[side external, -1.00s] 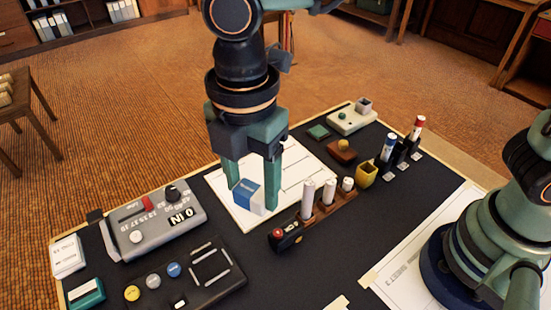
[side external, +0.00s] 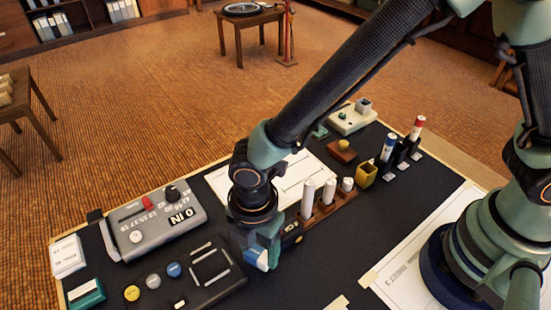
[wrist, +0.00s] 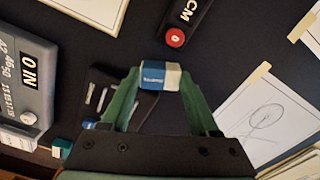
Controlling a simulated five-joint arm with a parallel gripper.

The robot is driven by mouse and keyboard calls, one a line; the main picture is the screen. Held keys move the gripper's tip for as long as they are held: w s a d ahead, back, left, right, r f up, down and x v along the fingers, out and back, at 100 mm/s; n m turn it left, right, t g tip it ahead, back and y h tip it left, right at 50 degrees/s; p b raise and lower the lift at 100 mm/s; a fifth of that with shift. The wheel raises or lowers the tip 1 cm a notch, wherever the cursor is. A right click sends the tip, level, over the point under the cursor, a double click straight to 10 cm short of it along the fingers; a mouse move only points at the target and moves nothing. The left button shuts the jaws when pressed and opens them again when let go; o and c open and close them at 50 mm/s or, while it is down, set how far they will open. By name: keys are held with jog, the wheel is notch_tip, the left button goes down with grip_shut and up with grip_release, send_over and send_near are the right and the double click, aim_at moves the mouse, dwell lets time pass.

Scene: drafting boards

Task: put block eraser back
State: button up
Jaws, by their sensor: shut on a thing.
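The block eraser (side external: 262,261) is blue and white. My gripper (side external: 264,250) is shut on it, with the fingers pointing down at the right side of the dark panel. In the wrist view the eraser (wrist: 160,75) sits between the two green fingertips (wrist: 161,80), blue on the left and white on the right. The dark panel (side external: 215,290) has a pale square outline, short pale bars and round coloured buttons. Its right edge is partly behind my gripper. I cannot tell how high the eraser is above the board.
A grey dial device (side external: 160,222) stands to the left. A black device with a red button (wrist: 195,15) is close to my gripper. A wooden rack with white cylinders (side external: 325,207) stands to the right. The dark mat (side external: 290,285) is clear in front.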

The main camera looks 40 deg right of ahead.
jog(key=shift+f, duration=0.6)
jog(key=shift+f, duration=0.15)
jog(key=o, duration=1.2)
